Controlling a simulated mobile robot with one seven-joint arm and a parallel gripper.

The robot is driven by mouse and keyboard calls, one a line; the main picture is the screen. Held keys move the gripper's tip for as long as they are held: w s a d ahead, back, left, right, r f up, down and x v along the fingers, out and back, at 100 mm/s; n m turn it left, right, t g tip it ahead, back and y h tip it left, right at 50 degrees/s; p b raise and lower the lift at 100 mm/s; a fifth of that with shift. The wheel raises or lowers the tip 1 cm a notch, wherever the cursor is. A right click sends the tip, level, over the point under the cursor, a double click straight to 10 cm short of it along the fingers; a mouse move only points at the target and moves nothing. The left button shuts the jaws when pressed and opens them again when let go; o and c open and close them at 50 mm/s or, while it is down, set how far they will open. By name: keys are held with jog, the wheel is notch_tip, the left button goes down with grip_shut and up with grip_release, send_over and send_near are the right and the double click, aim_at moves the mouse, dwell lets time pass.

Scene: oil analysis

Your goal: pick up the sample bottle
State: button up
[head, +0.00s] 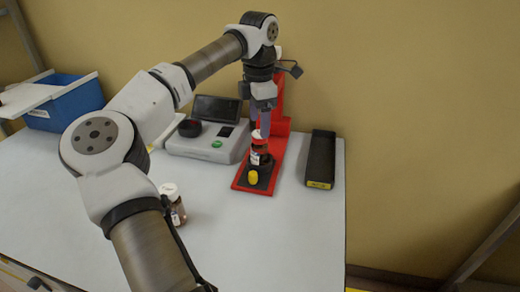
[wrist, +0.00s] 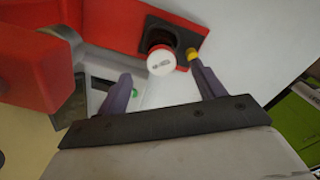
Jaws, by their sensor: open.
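A small brown bottle with a white cap (head: 259,153) stands upright on the black seat of a red stand. In the wrist view I look down on its white cap (wrist: 161,62), which lies between the tips of my fingers in the picture. My gripper (head: 262,122) points down just above this bottle. Its two purple fingers are apart with nothing held between them, as the wrist view (wrist: 160,72) shows. A second bottle with a white cap (head: 174,207) stands on the table at the left, partly behind my arm.
The red stand (head: 282,140) has a yellow knob (head: 253,177) at its front. A grey instrument (head: 204,147) with a screen stands to its left, a black tray (head: 320,160) to its right. A blue bin (head: 70,105) is at the far left. The front right of the table is clear.

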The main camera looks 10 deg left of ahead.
aim_at(259, 142)
notch_tip(259, 142, down, 7)
jog(key=shift+s+f+p, duration=0.1)
jog(key=shift+f+p, duration=0.1)
jog(key=shift+p, duration=0.6)
jog(key=shift+c, duration=0.5)
jog(key=c, duration=1.1)
jog(key=shift+r, duration=0.2)
